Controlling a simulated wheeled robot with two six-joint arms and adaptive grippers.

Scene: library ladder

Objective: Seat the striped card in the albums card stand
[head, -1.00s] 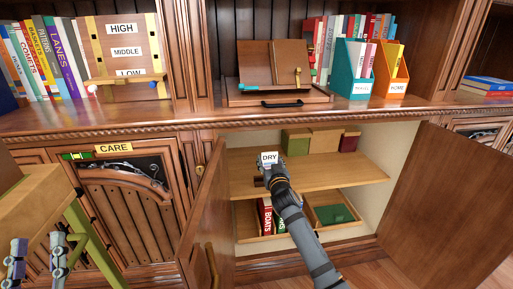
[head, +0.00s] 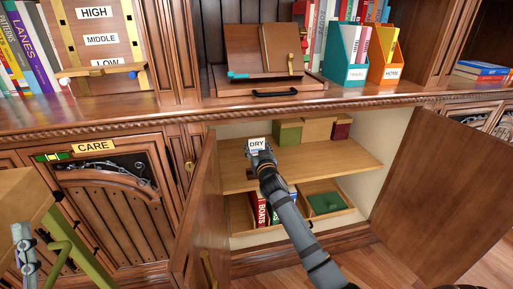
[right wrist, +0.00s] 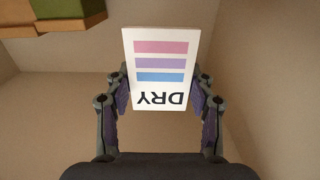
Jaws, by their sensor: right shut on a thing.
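The white card (head: 257,144) reads DRY. Its pink, purple and blue stripes show in the right wrist view (right wrist: 162,68). My right gripper (head: 262,158) is shut on the card's lettered end, with a finger on each side in the wrist view. It holds the card above the shelf (head: 340,165) inside the open cabinet. I cannot make out the albums card stand; a small dark piece beside the gripper is mostly hidden. At the lower left edge only part of what looks like my left gripper shows (head: 25,250), by a green frame; its opening is cut off.
Green, tan and dark red boxes (head: 318,129) stand at the shelf's back right. Two open cabinet doors (head: 440,190) flank the opening. Below are trays with books (head: 262,210) and a green box (head: 326,203). The countertop edge (head: 300,107) overhangs above.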

